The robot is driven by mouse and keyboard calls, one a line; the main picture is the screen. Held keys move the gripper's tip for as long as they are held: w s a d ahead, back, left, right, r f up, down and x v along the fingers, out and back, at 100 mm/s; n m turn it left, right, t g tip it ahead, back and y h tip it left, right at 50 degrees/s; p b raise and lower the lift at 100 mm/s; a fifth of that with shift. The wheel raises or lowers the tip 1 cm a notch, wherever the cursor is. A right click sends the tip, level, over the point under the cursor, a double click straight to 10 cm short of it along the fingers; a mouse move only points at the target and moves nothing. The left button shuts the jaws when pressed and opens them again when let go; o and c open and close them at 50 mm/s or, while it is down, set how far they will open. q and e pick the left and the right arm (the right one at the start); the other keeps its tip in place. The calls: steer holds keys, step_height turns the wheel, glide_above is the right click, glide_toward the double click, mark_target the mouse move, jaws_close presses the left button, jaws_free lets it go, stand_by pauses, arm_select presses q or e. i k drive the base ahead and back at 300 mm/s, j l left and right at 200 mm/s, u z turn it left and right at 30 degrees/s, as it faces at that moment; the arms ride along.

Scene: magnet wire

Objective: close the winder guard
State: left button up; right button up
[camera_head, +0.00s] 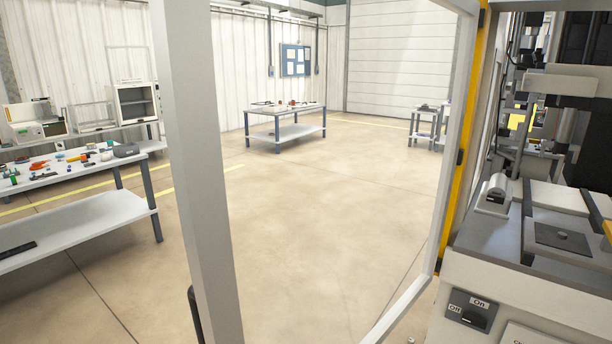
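The winder guard (197,170) is a large pale frame that stands open, swung out from the machine toward me. Its near upright crosses the left part of the head view, and its far side meets a yellow post (465,150) at the right. The floor shows through the frame. A dark bar, perhaps a handle (195,314), shows beside the near upright at the bottom. The winder (540,292) is at the right, with its work deck exposed and a dark switch panel (472,311) on its front. Neither of my grippers is in view.
A workbench (90,212) with several small parts stands at the left. Another table (285,110) stands by the back wall, and a small one (425,118) stands farther right. The floor (310,230) beyond the guard is clear.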

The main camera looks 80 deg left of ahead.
mark_target(182, 41)
steer(key=k+j+u, duration=0.3)
steer(key=j+u, duration=0.25)
steer(key=k+j+u, duration=0.15)
steer(key=j+u, duration=0.15)
steer(key=j, duration=0.15)
steer(key=k+j+u, duration=0.1)
steer(key=j+u, duration=0.2)
